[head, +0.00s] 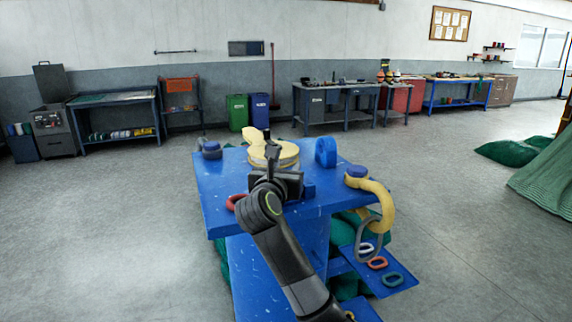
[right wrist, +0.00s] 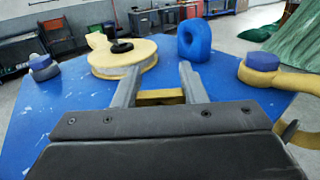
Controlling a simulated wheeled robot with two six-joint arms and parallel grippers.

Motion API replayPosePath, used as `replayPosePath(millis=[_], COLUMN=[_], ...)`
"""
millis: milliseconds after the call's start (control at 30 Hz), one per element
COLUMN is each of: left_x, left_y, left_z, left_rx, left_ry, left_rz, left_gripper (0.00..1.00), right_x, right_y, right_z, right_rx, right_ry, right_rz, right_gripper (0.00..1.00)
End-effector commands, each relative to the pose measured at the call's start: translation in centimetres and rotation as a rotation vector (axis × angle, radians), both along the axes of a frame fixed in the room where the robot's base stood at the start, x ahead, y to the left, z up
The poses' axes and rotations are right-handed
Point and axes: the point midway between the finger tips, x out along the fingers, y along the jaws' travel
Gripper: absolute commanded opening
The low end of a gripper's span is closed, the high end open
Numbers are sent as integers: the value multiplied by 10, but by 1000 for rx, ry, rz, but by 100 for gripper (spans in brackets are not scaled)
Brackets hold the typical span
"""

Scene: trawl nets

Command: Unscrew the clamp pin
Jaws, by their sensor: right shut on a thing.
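My right gripper (head: 274,168) reaches over the blue stand. In the right wrist view its two fingers (right wrist: 160,75) stand apart with a short yellow bar (right wrist: 160,97) between them, which I take for the clamp pin's handle. The gripper is shut on this bar. The pin's shaft and lower end are hidden. Just beyond the fingertips is a round yellow clamp body (head: 288,153) with a black knob or post on top; it also shows in the right wrist view (right wrist: 112,66). My left gripper is not in view.
The blue stand (head: 215,190) also bears an upright blue ring (head: 326,152), a yellow hook with a blue cap (head: 380,195) at right, a blue-capped post (head: 211,150) and a red ring (head: 236,201). Coloured links lie on a lower shelf (head: 395,268).

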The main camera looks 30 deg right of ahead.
Motion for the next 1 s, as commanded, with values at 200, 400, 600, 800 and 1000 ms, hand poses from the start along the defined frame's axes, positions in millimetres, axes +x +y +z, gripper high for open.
replayPosePath(millis=[200, 400, 600, 800, 1000], left_x=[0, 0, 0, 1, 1], left_y=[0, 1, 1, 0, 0], left_z=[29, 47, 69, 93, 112], left_rx=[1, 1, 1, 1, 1], left_ry=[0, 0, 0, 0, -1], left_rz=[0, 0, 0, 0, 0], left_gripper=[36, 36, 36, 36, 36], right_x=[1, 3, 3, 4, 5], right_y=[1, 3, 5, 6, 7], right_z=[5, 4, 4, 5, 3], right_rx=[-3, -1, 1, 2, 2], right_ry=[4, 4, 5, 6, 5], right_rz=[176, 299, 391, 464, 516], right_gripper=[15, 15, 15, 15, 15])
